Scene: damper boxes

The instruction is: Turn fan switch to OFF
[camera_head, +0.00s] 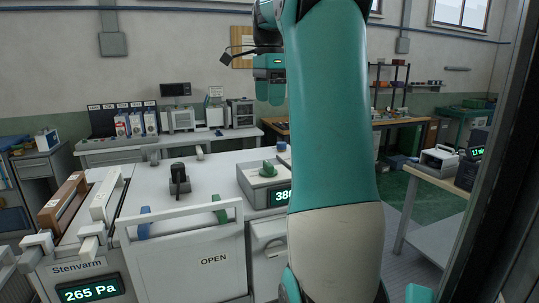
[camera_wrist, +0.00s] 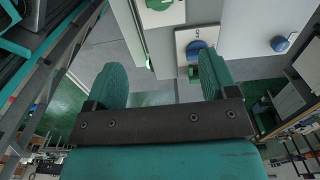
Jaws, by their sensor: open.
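My gripper (camera_wrist: 160,72) is open and empty, its two green fingers apart in the wrist view. In the head view my gripper (camera_head: 269,96) hangs above the far part of the white bench, behind my teal arm. Another green knob (camera_head: 268,169) sits on a grey box with a green display, partly hidden by my arm.
A blue knob (camera_wrist: 280,44) stands on the pale surface at right. A black lever (camera_head: 179,180) stands on the bench, behind a white panel marked OPEN (camera_head: 190,265). A display reads 265 Pa (camera_head: 90,290). A dark post (camera_head: 490,180) rises at the right.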

